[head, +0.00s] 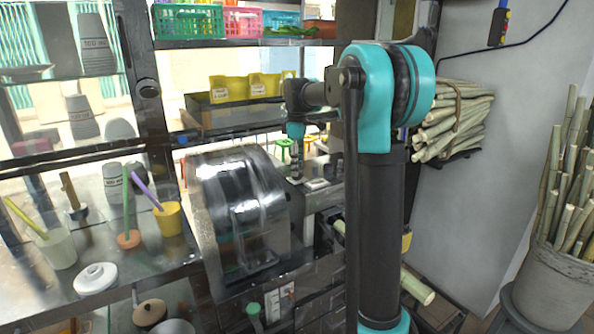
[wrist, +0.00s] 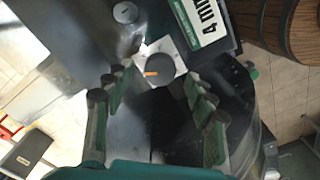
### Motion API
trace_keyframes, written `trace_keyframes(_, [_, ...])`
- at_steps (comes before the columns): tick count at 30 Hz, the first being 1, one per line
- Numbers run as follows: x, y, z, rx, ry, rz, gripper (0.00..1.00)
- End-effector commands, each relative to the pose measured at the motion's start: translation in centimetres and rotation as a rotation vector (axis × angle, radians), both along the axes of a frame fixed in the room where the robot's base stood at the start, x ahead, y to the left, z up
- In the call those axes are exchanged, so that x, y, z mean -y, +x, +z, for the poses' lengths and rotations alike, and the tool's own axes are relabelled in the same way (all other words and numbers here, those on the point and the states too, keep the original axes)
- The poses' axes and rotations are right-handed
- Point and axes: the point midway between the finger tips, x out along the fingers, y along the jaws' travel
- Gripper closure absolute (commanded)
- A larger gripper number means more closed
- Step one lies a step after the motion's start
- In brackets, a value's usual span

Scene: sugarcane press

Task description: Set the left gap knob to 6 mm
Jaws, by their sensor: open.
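A round dark grey knob (wrist: 163,73) with an orange pointer mark sits on a white square plate (wrist: 146,50) in the wrist view. The pointer lies toward the left of the picture. The knob is too small to make out there.
A second pale plate (head: 317,185) lies right of the gripper. A small round metal cap (wrist: 125,12) is near the knob. Shelves with cups (head: 58,248) stand at left; yellow bins (head: 230,88) are behind. Cane bundles (head: 455,120) hang at right.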

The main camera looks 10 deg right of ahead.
Motion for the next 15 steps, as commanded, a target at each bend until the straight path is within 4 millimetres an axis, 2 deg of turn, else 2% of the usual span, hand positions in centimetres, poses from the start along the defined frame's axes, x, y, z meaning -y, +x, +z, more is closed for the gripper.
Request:
trace_keyframes(6, [0.0,0.0,-1.8,0.000,0.000,0.000,0.44])
trace_keyframes(15, [0.0,0.0,-1.9,0.000,0.000,0.000,0.44])
